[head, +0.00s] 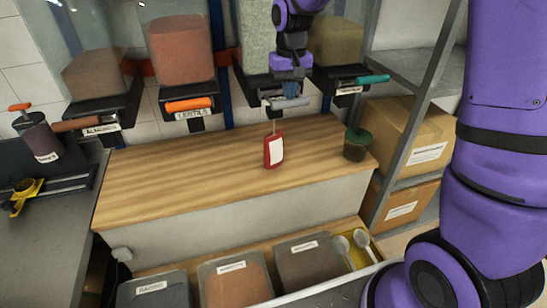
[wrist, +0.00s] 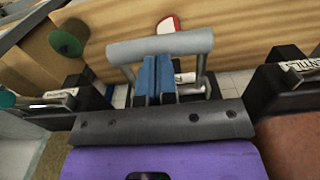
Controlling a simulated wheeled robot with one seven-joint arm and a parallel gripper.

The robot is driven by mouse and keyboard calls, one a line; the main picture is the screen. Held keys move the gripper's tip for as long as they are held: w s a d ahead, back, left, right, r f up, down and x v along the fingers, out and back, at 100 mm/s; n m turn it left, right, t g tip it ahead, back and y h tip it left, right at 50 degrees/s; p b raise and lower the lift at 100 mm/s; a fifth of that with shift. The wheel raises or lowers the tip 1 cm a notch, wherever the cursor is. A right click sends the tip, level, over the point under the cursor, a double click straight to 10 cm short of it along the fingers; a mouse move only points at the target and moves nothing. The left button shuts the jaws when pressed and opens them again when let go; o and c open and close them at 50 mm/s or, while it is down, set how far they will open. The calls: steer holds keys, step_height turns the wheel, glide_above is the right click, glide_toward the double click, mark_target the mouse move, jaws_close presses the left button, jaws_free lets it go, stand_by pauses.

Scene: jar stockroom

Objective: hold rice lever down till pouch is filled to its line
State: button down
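The rice dispenser's grey lever (head: 287,104) is at the back centre, its name label mostly hidden. It also shows in the wrist view as a grey bar (wrist: 160,46) on two side arms. My gripper (head: 291,90) is at this lever from above. In the wrist view its blue fingers (wrist: 154,76) are together, with their tips against or just at the bar. The red pouch (head: 268,157) with a white front panel stands upright on the wooden counter below. A thin pale line runs down into its top. Its fill level and line are too small to read.
Dispensers with orange (head: 189,104), brown (head: 77,124) and teal (head: 372,79) levers flank this one. Labelled bins (head: 233,285) and scoops sit in front; cardboard boxes (head: 411,135) are shelved right.

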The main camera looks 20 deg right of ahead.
steer(key=shift+f, duration=1.15)
stand_by(2.2)
stand_by(1.6)
steer(key=shift+r, duration=1.2)
stand_by(1.8)
